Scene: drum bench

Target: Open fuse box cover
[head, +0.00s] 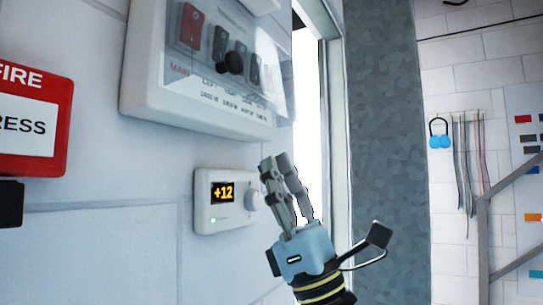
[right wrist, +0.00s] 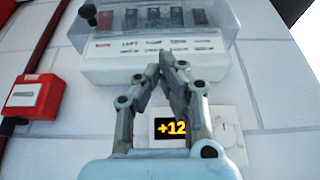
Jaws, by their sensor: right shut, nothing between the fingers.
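The fuse box (head: 185,105) is a white wall box with a clear cover (head: 205,60) over a row of switches, one red and the others dark. The cover appears down over the switches, with a dark round knob (head: 232,62) at its front. The box also shows in the right wrist view (right wrist: 150,68), above my fingers. My right gripper (head: 275,162) is shut and empty, below and to the right of the box, in front of the wall beside the thermostat. Its fingertips also show in the right wrist view (right wrist: 160,68). My left gripper is not in view.
A white thermostat (head: 205,210) reading +12, with a dial, is on the wall below the box. A red fire call box (head: 40,85) is at the left. A doorway and grey pillar (head: 385,150) stand right of the wall.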

